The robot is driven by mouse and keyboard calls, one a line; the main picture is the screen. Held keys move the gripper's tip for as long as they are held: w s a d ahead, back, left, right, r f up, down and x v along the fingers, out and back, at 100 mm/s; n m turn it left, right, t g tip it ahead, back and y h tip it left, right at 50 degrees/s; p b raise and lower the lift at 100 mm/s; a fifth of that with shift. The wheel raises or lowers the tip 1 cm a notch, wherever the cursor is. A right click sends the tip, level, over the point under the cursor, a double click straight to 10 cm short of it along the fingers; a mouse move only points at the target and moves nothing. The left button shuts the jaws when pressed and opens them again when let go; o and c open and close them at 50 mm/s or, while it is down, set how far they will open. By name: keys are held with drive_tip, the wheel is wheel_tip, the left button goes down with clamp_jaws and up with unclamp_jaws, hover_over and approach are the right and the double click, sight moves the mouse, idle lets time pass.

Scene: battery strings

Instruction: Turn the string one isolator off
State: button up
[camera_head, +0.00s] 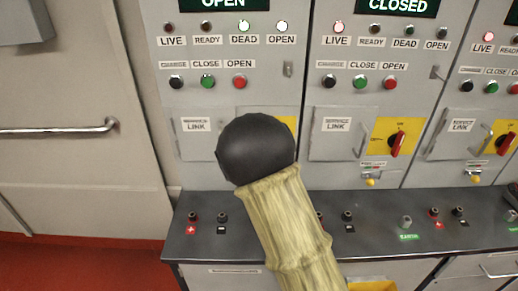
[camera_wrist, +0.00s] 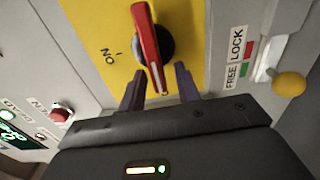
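The string one isolator shows in the wrist view as a red handle (camera_wrist: 149,45) on a dark round hub, on a yellow plate (camera_wrist: 95,30). The handle runs nearly up and down the picture, and an ON mark is printed to its left. My gripper (camera_wrist: 160,86) is open, with one dark finger on each side of the handle's lower end; whether either finger touches it I cannot tell. In the head view my arm and its dark round joint hide the handle; only a yellow strip (camera_head: 290,122) of its plate shows on the left cabinet, whose display reads OPEN.
A yellow knob (camera_wrist: 290,84) with FREE and LOCK labels juts out right of the isolator. The neighbouring cabinet, reading CLOSED, has a similar red isolator handle (camera_head: 397,143). A dark ledge (camera_head: 270,236) with terminals runs below. A door handle (camera_head: 60,130) is at left.

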idle(0.3)
drive_tip(key=s+b, duration=1.3)
drive_tip(key=s, duration=0.4)
drive_tip(key=shift+s+a, duration=0.2)
drive_tip(key=shift+a, duration=0.1)
